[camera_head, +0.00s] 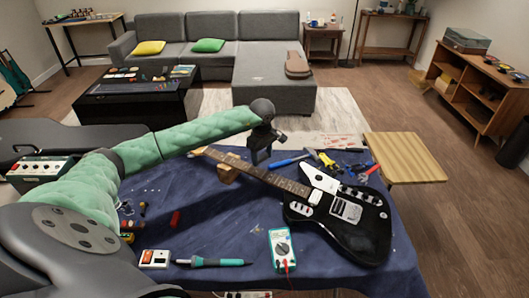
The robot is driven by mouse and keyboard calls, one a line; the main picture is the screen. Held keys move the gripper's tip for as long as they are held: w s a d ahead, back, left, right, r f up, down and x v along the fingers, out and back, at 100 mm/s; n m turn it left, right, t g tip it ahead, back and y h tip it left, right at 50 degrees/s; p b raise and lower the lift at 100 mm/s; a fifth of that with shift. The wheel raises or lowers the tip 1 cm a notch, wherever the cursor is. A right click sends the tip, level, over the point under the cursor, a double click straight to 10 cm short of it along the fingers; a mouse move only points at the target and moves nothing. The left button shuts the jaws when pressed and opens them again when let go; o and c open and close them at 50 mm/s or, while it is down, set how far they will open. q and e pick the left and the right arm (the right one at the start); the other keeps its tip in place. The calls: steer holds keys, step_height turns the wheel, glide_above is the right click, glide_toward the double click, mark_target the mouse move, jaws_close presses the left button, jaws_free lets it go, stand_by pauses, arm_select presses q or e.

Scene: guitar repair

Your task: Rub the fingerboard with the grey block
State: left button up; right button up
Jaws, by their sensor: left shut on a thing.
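A black electric guitar (365,240) lies on the blue cloth, its neck pointing to the back left. Its brown fingerboard (285,183) runs from the headstock end to the white pickguard. My left gripper (256,158) is over the far side of the neck, pointing down. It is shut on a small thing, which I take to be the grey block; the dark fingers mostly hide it. I cannot tell whether it touches the fingerboard. My right gripper is not in view.
A wooden neck rest (228,173) supports the neck. Pliers (327,161) and other hand tools lie behind the guitar. A teal multimeter (281,249) and a soldering iron (215,262) lie in front. A wooden stool (405,160) stands at the table's right.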

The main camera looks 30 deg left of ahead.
arm_select(q)
steer(key=shift+r, duration=1.05)
steer(key=shift+a, duration=0.1)
